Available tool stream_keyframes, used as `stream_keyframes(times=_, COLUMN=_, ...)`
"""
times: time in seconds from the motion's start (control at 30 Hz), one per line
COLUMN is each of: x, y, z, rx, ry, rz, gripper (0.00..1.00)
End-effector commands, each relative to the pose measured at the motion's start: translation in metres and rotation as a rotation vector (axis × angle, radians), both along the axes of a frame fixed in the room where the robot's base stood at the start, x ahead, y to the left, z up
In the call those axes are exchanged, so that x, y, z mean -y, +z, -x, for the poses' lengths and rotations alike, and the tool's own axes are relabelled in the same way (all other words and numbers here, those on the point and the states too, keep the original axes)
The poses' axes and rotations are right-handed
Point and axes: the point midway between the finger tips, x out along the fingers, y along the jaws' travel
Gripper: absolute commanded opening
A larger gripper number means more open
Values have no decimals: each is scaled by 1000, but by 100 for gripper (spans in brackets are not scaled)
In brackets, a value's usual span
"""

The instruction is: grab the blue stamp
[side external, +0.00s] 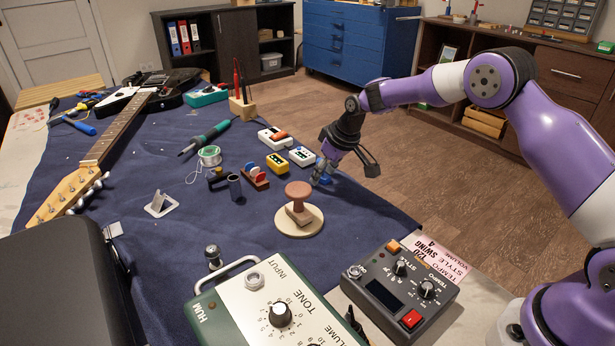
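A small blue object (326,179), which looks like the blue stamp, is at the right side of the dark blue cloth, partly hidden by my gripper. My gripper (321,172) points down to the left, with its fingertips at or right beside the blue object. Whether the fingers touch it or close around it cannot be told from this side. A reddish-brown stamp-like piece with a knob handle (298,191) stands on a round wooden disc (299,226), just in front of and left of my gripper.
Small pedals, including a yellow one (277,163) and a white one (302,156), lie left of my gripper. A picks holder (257,178) is nearby. A green amplifier (235,310) and dark drum box (400,290) stand in front. A guitar (118,130) lies at left.

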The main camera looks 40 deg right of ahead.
Motion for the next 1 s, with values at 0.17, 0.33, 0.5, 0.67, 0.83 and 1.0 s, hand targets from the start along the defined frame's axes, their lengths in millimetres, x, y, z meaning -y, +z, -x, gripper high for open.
stream_keyframes(times=0.17, x=0, y=0, z=0, rx=-1, ry=0, rz=0, gripper=0)
stream_keyframes(times=0.33, x=0, y=0, z=1, rx=-2, ry=0, rz=0, gripper=0)
stream_keyframes(times=0.5, x=0, y=1, z=1, rx=-3, ry=0, rz=0, gripper=0)
stream_keyframes(times=0.67, x=0, y=12, z=0, rx=0, ry=0, rz=0, gripper=0)
stream_keyframes(times=0.83, x=0, y=41, z=0, rx=4, ry=1, rz=1, gripper=0)
stream_keyframes(times=1.0, x=-34, y=64, z=18, rx=2, ry=6, rz=0, gripper=0)
